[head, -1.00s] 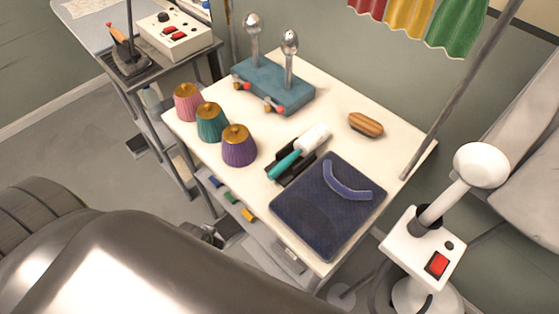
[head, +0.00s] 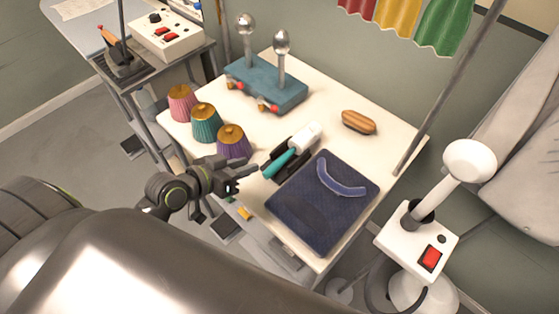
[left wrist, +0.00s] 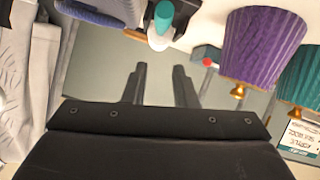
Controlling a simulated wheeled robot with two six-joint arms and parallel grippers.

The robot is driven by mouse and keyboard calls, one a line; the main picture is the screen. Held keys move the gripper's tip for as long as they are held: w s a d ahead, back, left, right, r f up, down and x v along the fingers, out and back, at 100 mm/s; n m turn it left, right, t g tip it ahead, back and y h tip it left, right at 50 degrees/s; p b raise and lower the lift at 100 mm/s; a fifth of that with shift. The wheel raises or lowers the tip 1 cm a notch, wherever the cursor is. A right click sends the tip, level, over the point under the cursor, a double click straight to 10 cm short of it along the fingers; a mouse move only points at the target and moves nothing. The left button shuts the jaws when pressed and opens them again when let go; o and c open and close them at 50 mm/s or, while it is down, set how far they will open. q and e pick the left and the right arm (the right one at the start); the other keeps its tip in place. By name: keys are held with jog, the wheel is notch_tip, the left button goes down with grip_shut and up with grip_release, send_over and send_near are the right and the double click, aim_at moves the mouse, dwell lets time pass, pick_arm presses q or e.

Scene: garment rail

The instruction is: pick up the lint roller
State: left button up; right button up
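The lint roller, with a white head (head: 305,137) and a teal handle (head: 279,163), lies in a black holder (head: 300,165) on the white table, just behind the folded navy cloth. My left gripper (head: 246,177) is at the table's front edge, to the left of the teal handle and apart from it. In the left wrist view the teal handle's end (left wrist: 163,14) shows at the top, beyond my fingers (left wrist: 160,75), which are spread with nothing between them. My right gripper is in neither view.
The purple shade (head: 233,140) stands close to my left gripper, beside the teal (head: 206,123) and pink (head: 182,103) ones. The folded navy cloth (head: 318,215) lies right of the roller. A brown brush (head: 358,122) and a blue block with knobs (head: 265,85) sit farther back.

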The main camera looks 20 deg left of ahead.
pick_arm(q)
jog(key=p, duration=0.2)
send_near(288, 152)
jog(key=x, duration=0.3)
jog(key=shift+w+d, duration=0.15)
jog(key=shift+w, duration=0.1)
jog(key=shift+w+d+f, duration=0.15)
jog(key=shift+w+f, duration=0.05)
jog(key=shift+w, duration=0.15)
jog(key=shift+p+x, duration=0.9)
jog(key=shift+x, duration=1.35)
jog(key=shift+f, duration=0.1)
jog(key=shift+s, duration=0.1)
jog(key=shift+c, duration=0.5)
grip_shut()
